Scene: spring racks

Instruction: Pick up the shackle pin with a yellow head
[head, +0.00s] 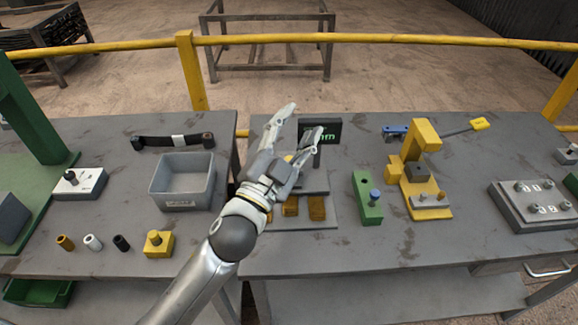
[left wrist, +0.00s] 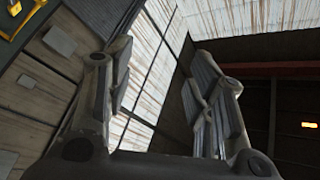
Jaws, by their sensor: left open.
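My left gripper (head: 300,121) is open and empty, held above the middle of the bench with its fingers pointing to the back. Its two spread fingers also show in the left wrist view (left wrist: 160,75). I cannot pick out a yellow-headed shackle pin for certain. A small orange-yellow cylinder (head: 65,242) stands at the front of the left bench, well left of my gripper. A yellow block with a dark knob (head: 158,245) stands to its right. My gripper and arm hide part of the middle plate.
A white cylinder (head: 92,242) and a black one (head: 121,243) stand by the orange-yellow one. A grey bin (head: 182,203) is behind. A yellow press (head: 424,195) with a yellow-tipped lever (head: 480,124) stands right. A yellow rail (head: 400,40) runs behind the benches.

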